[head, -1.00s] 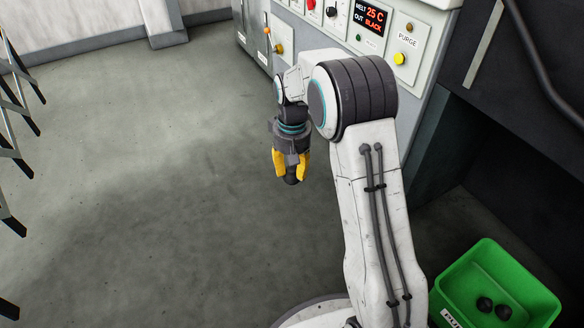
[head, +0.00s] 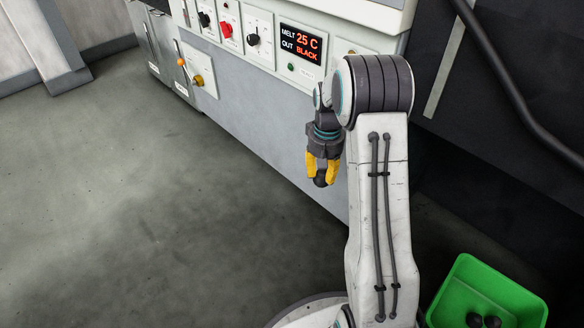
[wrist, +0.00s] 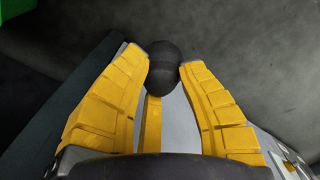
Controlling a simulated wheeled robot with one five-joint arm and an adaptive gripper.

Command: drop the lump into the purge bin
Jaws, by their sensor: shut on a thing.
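My gripper (head: 322,178) points down in front of the grey machine cabinet, with its yellow fingers shut on a black lump (head: 320,179). Dark lumps lie inside the bin. A corner of green (wrist: 14,10) shows at the top left of the wrist view.
The cabinet's control panel (head: 262,38) has knobs, buttons and a display reading MELT 25 C, OUT BLACK. A dark wall with a thick black pipe (head: 515,90) is at the right. The grey floor (head: 130,220) at the left is clear.

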